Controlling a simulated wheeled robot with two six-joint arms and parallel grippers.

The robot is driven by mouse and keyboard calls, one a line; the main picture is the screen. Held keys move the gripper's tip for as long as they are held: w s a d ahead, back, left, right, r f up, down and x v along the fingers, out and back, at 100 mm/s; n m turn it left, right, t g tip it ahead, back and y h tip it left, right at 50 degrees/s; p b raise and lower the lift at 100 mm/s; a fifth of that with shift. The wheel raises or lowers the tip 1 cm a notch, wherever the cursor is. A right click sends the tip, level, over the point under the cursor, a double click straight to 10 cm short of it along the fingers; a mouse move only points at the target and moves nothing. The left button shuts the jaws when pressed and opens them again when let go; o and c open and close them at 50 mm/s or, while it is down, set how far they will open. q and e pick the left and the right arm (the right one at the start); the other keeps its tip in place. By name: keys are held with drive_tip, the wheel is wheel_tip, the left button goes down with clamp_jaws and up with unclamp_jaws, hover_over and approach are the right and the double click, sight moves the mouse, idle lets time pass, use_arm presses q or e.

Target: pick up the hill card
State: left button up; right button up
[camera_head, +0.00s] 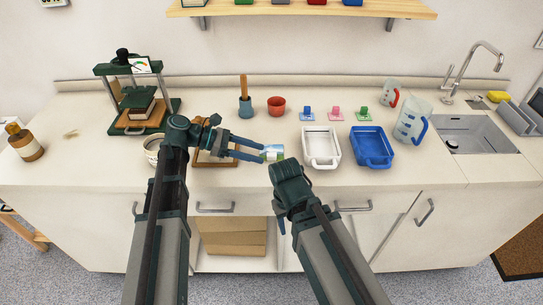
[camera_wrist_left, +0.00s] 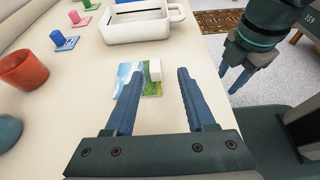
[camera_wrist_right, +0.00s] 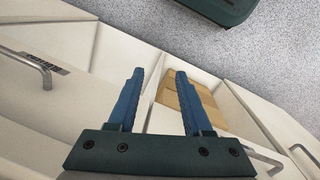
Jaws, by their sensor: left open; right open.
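The hill card (camera_wrist_left: 128,77), with blue sky and green slopes, lies on the counter and carries a small white block (camera_wrist_left: 155,70). In the head view the card (camera_head: 274,149) is just beyond my left fingertips. My left gripper (camera_head: 262,153) is open and low over the counter. In the left wrist view its fingertips (camera_wrist_left: 158,73) are either side of the white block; I cannot tell whether they touch it. My right gripper (camera_wrist_right: 158,72) is open and empty, in front of the cabinets below the counter edge.
A white tray (camera_head: 321,163) and a blue tray (camera_head: 371,165) stand right of the card. Behind are a red cup (camera_head: 276,103) and blue, pink and green stamp-like pieces (camera_head: 336,114). A wooden frame (camera_head: 203,160) lies beneath my left gripper. A press (camera_head: 112,98) stands at left.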

sight(269, 154)
use_arm(q)
drive_tip(key=x, duration=0.1)
drive_tip(key=b+x, duration=0.1)
drive_tip(key=x, duration=0.1)
drive_tip(key=b+x, duration=0.1)
drive_tip(key=x, duration=0.1)
drive_tip(key=shift+w+d, duration=0.15)
drive_tip(key=shift+w, duration=0.2)
clamp_jaws()
